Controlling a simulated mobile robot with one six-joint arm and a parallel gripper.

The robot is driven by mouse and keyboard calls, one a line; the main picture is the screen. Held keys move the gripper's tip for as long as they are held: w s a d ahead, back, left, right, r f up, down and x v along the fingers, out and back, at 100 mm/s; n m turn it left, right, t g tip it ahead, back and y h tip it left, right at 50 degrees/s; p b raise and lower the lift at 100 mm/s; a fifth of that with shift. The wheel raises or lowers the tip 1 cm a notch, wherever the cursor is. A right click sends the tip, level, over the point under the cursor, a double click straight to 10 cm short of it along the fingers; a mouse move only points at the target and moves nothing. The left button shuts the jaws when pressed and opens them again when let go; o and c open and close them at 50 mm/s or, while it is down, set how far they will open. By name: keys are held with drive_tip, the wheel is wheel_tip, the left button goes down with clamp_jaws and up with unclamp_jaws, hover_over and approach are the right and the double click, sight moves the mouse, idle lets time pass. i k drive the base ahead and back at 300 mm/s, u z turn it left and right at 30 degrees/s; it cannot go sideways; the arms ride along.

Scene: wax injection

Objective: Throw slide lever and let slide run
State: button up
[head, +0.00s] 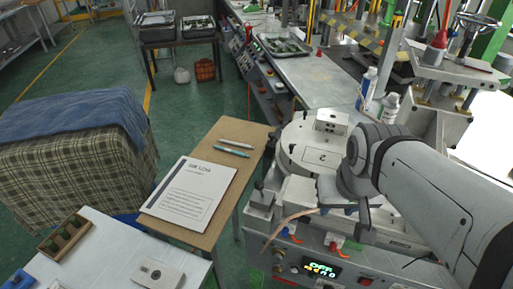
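The wax injection machine (398,272) stands at the lower right, with a lit green display and buttons on its front. Orange and red fittings (337,243) show along the front edge. My arm reaches in from the right. My gripper (350,218) points down over the front of the machine, right of the knobbed lever. My wrist hides most of its fingers, so their opening is unclear.
A wooden side table (222,147) holds a paper log (189,190) and two pens. A white table (100,250) is at the lower left. A blanket-covered block (75,150) stands behind it. White bottles (367,88) stand behind the machine. Green floor is open at upper left.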

sight(259, 184)
drive_tip(key=u, duration=0.1)
drive_tip(key=k, duration=0.6)
drive_tip(key=z, duration=0.45)
drive_tip(key=k, duration=0.8)
drive_tip(key=u, duration=0.3)
drive_tip(key=i, duration=1)
drive_tip(key=u, duration=0.05)
